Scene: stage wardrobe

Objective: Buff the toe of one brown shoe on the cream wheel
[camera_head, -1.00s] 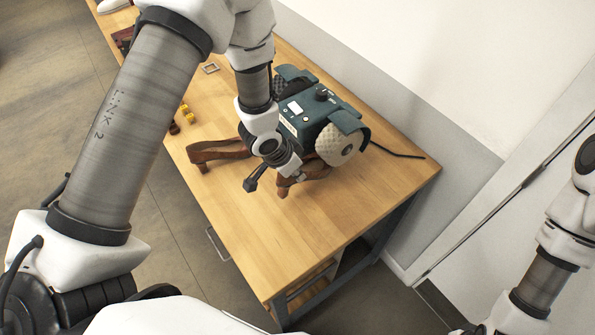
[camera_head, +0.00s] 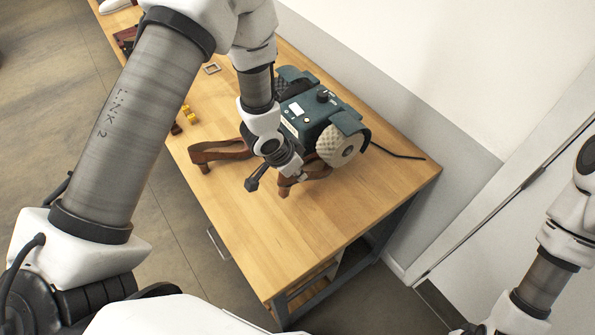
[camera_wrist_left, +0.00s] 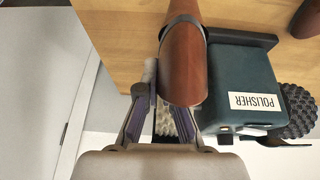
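The polisher (camera_head: 297,117) is a dark teal machine on the wooden table. Its cream wheel (camera_head: 338,146) faces the near right side; a dark wheel (camera_head: 288,87) is at the far end. My left gripper (camera_head: 292,172) is low beside the cream wheel, around a brown shoe (camera_head: 316,172). In the left wrist view, this shoe (camera_wrist_left: 183,68) lies between the fingers and hides part of the right one; its rounded end overlaps the cream wheel (camera_wrist_left: 165,122). Contact with the wheel cannot be told. Another brown shoe (camera_head: 220,153) stands left of the polisher. My right gripper is out of frame.
A black cord (camera_head: 397,153) runs right toward the wall. The table's near end is clear.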

